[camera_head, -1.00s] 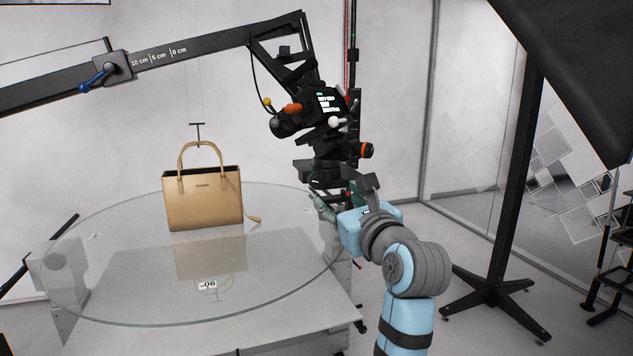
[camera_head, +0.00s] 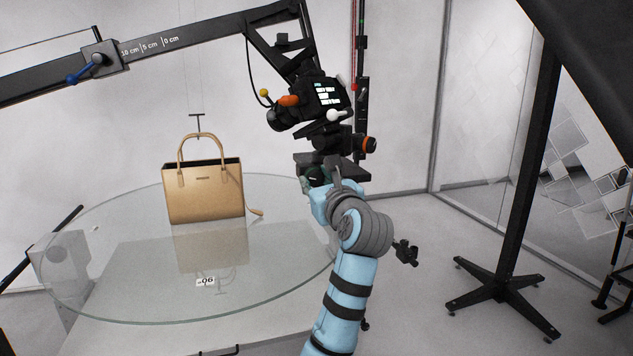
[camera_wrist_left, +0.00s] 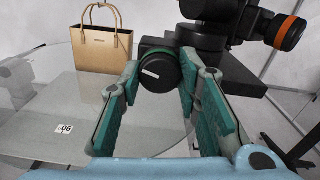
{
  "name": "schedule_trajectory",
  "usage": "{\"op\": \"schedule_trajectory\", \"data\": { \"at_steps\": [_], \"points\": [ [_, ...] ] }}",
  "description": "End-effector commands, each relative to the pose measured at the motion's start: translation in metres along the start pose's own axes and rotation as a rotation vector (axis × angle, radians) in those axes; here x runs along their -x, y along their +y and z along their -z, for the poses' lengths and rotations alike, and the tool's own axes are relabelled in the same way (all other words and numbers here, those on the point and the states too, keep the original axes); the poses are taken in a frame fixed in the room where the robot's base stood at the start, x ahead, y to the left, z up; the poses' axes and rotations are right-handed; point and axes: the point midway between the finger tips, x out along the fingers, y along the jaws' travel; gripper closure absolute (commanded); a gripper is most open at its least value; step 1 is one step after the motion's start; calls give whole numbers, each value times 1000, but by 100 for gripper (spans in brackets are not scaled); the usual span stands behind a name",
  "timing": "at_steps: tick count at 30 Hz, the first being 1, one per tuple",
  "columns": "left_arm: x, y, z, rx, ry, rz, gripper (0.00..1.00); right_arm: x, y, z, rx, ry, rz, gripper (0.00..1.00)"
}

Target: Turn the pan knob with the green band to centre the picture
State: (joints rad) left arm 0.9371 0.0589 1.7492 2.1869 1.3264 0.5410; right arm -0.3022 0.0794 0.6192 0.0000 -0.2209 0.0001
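The pan knob with the green band (camera_wrist_left: 160,70) is a black round knob with a white pointer line, below the camera head. In the left wrist view it sits between the fingertips of my left gripper (camera_wrist_left: 158,72), whose teal fingers are spread on either side. I cannot tell whether either finger touches it. In the head view, my left gripper (camera_head: 312,184) is mostly hidden behind its wrist, beside the camera mount. The black camera (camera_head: 322,97) hangs from the boom. The tan handbag (camera_head: 204,193) stands upright on the glass turntable (camera_head: 110,285). My right gripper is not in view.
A knob with an orange band (camera_head: 370,144) sticks out right of the camera mount; it also shows in the left wrist view (camera_wrist_left: 290,33). A flat black plate (camera_wrist_left: 228,75) lies close to the right finger. A black stand (camera_head: 497,285) is on the right.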

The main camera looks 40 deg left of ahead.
Motion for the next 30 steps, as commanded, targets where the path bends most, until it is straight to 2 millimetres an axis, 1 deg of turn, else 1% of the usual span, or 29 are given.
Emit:
{"op": "schedule_trajectory", "data": {
  "at_steps": [1,2,10,17,23,30],
  "points": [
    [0,0,0,0,-1,2,92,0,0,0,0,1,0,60],
    [0,0,0,0,-1,2,97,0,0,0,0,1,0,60],
    [0,1,-2,-20,-2,0,97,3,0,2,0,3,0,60],
    [-1,1,-4,-111,-1,-1,97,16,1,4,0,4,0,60],
    [-1,1,-6,-259,-1,-3,97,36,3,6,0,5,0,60],
    [-1,1,-8,-485,1,-2,97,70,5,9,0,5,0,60]
  ]
}}
